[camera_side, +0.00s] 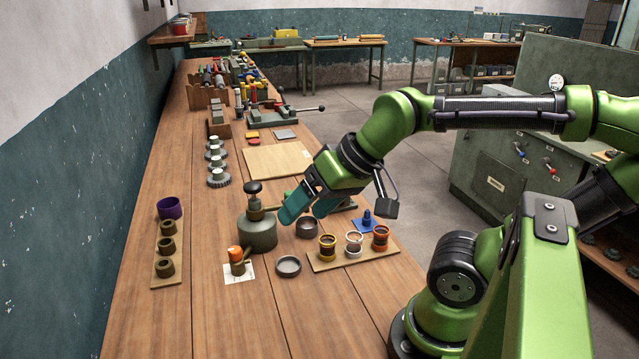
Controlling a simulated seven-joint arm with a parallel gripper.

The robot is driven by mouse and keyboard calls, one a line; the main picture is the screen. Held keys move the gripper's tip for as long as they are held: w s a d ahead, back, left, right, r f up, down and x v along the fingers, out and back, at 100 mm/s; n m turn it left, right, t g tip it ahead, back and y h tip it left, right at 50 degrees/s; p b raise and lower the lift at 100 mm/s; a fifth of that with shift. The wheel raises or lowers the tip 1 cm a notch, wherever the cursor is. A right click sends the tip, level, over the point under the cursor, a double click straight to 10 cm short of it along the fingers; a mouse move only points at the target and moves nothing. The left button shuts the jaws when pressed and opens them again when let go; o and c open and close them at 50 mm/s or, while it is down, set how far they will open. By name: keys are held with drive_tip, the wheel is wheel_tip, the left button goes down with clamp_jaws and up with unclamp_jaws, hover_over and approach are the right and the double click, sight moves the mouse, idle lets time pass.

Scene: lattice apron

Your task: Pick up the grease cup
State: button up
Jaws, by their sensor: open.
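My gripper (304,213) has teal fingers, spread apart and empty, pointing down-left above the bench. Just below the fingertips is a small round dark-grey open cup (307,228). Left of the fingers stands a grey-green lidded pot (258,232) with a black knob and a side arm; the fingers seem close to it, but the gap is hard to judge. Three small cups with yellow (327,247), white (354,243) and orange (380,238) bands stand on a wooden board. No label shows which vessel is the grease cup.
A shallow grey dish (288,266) and an orange-topped piece (236,262) on white paper are in front. A purple cup (170,208) and a board with brown pieces (167,270) stand left. A blue piece (367,218) is right. The bench front is clear.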

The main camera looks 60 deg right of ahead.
drive_tip(key=m+g+h, duration=0.2)
drive_tip(key=m+g, duration=0.5)
drive_tip(key=m, duration=2.6)
hover_over(354, 236)
wheel_tip(354, 236, down, 6)
drive_tip(key=f, duration=1.1)
drive_tip(key=shift+w+a+f, duration=0.1)
drive_tip(key=shift+w, duration=0.2)
drive_tip(key=f, duration=0.5)
drive_tip(key=shift+s+f, duration=0.3)
drive_tip(key=shift+s, duration=0.05)
